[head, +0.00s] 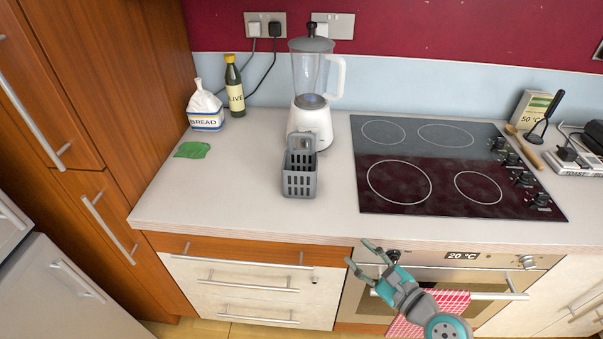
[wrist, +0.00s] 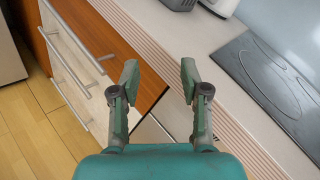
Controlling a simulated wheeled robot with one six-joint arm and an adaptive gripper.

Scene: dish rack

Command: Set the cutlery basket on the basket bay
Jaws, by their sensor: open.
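The grey cutlery basket (head: 300,182) stands upright on the worktop in the head view, in front of the blender. It has slotted sides and a raised back part. In the wrist view only a bit of the basket (wrist: 177,4) shows at the top edge. My gripper (head: 360,254) is open and empty, in front of the worktop edge near the oven, to the right of the basket and apart from it. Its two fingers (wrist: 158,78) are spread in the wrist view. I see no dish rack or basket bay in these frames.
A blender (head: 311,120) stands right behind the basket. A bread bag (head: 205,108), an olive bottle (head: 235,88) and a green cloth (head: 192,149) are at the left. A black hob (head: 430,190) lies to the right. The worktop (head: 225,205) left of the basket is clear.

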